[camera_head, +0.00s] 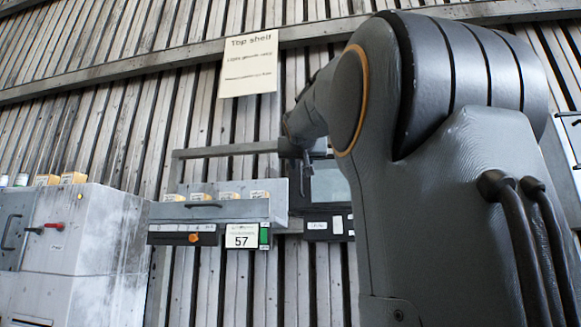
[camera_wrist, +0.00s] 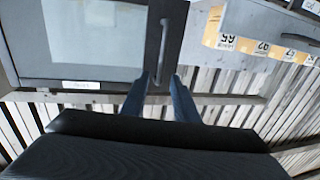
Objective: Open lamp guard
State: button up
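A grey-framed door with a pale pane (camera_wrist: 92,38) fills the upper left of the wrist view. I take it as the lamp guard, but its small label is unreadable. It appears closed. Its bar handle (camera_wrist: 162,45) stands along the edge near the middle. In the head view the pane (camera_head: 331,184) shows just left of my arm. My gripper (camera_wrist: 160,78) is open, its two dark fingers apart on either side of the handle's near end. I see no clear contact, and depth between fingertips and handle is hard to judge. In the head view my arm mostly hides the gripper.
A "Top shelf" sign (camera_head: 249,64) hangs above. A grey cabinet (camera_head: 85,240) with a red handle stands at left. Slatted wall lies behind.

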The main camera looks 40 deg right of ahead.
aim_at(300, 168)
jog(key=shift+p+x, duration=0.65)
jog(key=shift+x, duration=1.15)
grip_shut()
